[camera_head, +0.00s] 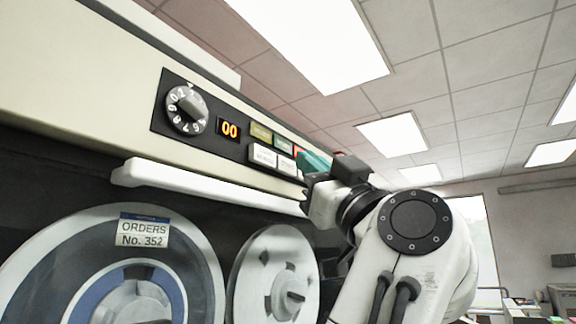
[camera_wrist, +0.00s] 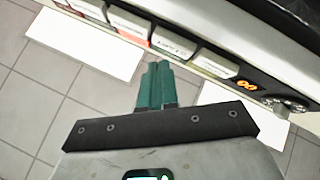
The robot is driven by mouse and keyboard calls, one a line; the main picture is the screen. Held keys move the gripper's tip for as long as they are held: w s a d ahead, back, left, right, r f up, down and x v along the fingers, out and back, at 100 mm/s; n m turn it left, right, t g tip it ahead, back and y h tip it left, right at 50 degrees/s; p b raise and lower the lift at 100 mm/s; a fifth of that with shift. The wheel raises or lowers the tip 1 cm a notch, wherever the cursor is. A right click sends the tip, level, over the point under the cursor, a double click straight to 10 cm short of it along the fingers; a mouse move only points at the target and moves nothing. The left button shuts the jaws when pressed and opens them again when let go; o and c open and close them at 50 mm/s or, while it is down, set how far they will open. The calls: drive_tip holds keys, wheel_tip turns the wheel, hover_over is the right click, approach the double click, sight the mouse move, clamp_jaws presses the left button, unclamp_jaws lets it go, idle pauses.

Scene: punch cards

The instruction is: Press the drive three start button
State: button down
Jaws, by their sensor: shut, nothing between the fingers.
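A tape drive's control panel (camera_head: 207,138) runs along the left in the head view. It carries olive (camera_head: 261,132), green (camera_head: 283,143) and partly hidden red lit buttons, with white buttons (camera_head: 263,155) below. Their labels are too small to read, so I cannot tell which is start, nor the drive's number. My gripper (camera_head: 312,160) has teal fingers, shut and empty, at the right end of this button row. In the wrist view the fingers (camera_wrist: 154,78) point toward the button row, near a white button with a green edge (camera_wrist: 173,43). I cannot tell whether they touch anything.
The panel also has a numbered dial (camera_head: 186,107) and an orange "00" display (camera_head: 229,128). A white bar (camera_head: 200,183) juts out below it. Tape reels (camera_head: 275,280) sit lower, one labelled "ORDERS No. 352" (camera_head: 143,232).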

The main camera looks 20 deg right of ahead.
drive_tip(key=shift+w, duration=0.1)
drive_tip(key=shift+w+a, duration=0.25)
idle(0.3)
drive_tip(key=shift+w+a, duration=0.3)
drive_tip(key=shift+w, duration=0.15)
idle(0.9)
drive_tip(key=shift+s, duration=0.15)
drive_tip(key=shift+s+d+b, duration=0.3)
drive_tip(key=shift+s+d, duration=0.2)
drive_tip(key=shift+s, duration=0.15)
drive_tip(key=s+d, duration=0.1)
drive_tip(key=s, duration=0.1)
drive_tip(key=s+d+b, duration=0.1)
drive_tip(key=s+d, duration=0.1)
idle(0.6)
idle(0.8)
